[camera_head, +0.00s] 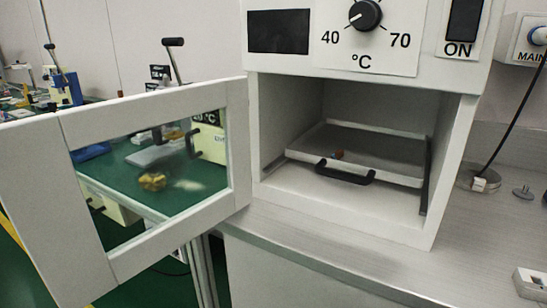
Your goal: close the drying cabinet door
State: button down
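The drying cabinet (458,125) is white and stands on a grey bench, with its front facing me. Its door (170,245) is a white frame with a clear window. The door stands wide open, hinged at the left side of the cabinet and swung out toward me on the left. The cabinet's inside is exposed. My gripper is not in this view.
The bench top (300,232) in front of the cabinet is clear. A white block (530,281) lies at the right edge. A cable runs down to a small plug (480,184) right of the cabinet. Green-topped benches with equipment stand behind the door.

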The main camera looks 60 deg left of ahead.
aim_at(42, 196)
jog(key=z, duration=1.3)
jog(key=k, duration=2.55)
jog(key=u, duration=1.75)
jog(key=i, duration=0.55)
jog(key=z, duration=1.55)
jog(key=k, duration=0.9)
jog(key=u, duration=1)
